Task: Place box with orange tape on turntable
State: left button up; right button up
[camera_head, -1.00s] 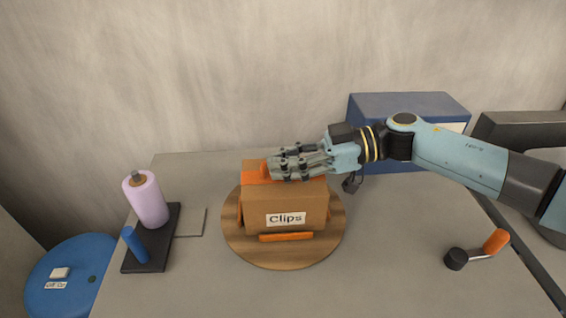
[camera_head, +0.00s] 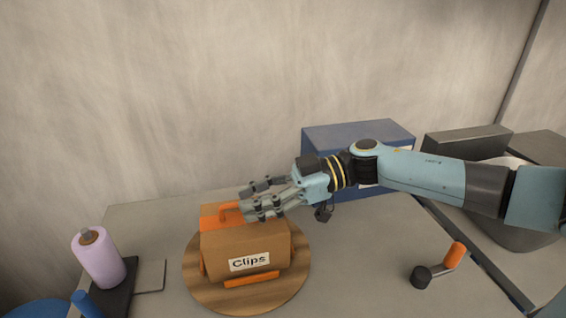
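The brown cardboard box (camera_head: 244,241), labelled "Clips" on its front, sits upright on the round wooden turntable (camera_head: 205,295). Orange tape (camera_head: 216,216) shows on its top left part, with an orange handle-like piece there, and an orange strip (camera_head: 251,279) lies along the lower front. My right gripper (camera_head: 244,202) is above the box's top, its fingers spread apart with a gap between them. Its fingertips are just right of the orange handle-like piece; whether a finger touches the box cannot be told. My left gripper is out of view.
A blue box (camera_head: 340,136) stands behind my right arm. The tabletop between the turntable and crank is clear.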

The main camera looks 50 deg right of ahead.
jog(key=v, duration=0.9)
jog(key=shift+s+d, duration=0.2)
jog(key=shift+d, duration=0.05)
jog(key=shift+s, duration=0.1)
